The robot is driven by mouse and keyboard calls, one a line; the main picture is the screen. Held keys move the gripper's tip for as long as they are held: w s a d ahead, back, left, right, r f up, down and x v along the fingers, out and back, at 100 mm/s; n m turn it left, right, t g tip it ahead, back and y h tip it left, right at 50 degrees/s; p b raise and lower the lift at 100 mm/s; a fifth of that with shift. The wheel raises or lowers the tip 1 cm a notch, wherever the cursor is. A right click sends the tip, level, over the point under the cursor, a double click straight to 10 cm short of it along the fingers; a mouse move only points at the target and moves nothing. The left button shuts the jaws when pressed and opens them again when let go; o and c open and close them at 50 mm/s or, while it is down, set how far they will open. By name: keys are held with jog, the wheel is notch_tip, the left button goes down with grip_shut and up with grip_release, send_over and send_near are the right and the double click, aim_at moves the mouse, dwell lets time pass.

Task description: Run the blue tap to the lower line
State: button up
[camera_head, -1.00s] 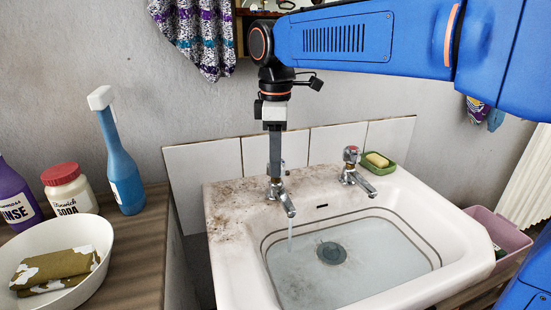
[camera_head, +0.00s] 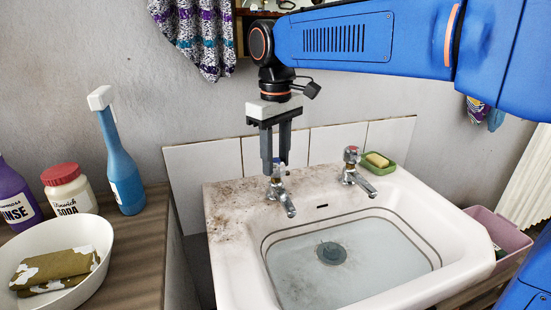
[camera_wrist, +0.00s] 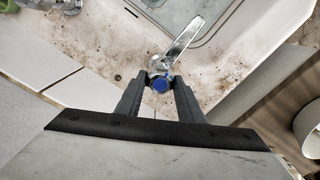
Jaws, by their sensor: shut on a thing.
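The blue tap (camera_head: 281,198) is the left chrome tap on the basin (camera_head: 232,215). In the wrist view, the blue disc of its handle (camera_wrist: 160,85) sits between my fingertips. My gripper (camera_head: 276,168) points straight down and is shut on that handle; it also shows in the wrist view (camera_wrist: 160,80). No stream shows below the spout (camera_head: 289,209). Clear water (camera_head: 375,255) covers the basin floor and drain. Two dark lines run around the inner wall; the water's edge looks close to the lower line, though exact contact is hard to tell.
The red-marked tap (camera_head: 354,170) stands right of the blue one, beside a green soap dish (camera_head: 378,163). A wooden counter (camera_head: 130,260) at left holds a white bowl (camera_head: 95,245), a soda jar (camera_head: 68,190) and a blue bottle (camera_head: 122,170). A pink bin (camera_head: 500,235) is at right.

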aim_at(275, 160)
jog(key=shift+m, duration=0.6)
jog(key=shift+s, duration=0.1)
jog(key=o, duration=1.1)
jog(key=shift+c, duration=0.2)
jog(key=shift+r, duration=0.1)
notch_tip(275, 160, up, 17)
jog(key=shift+a+r, duration=0.1)
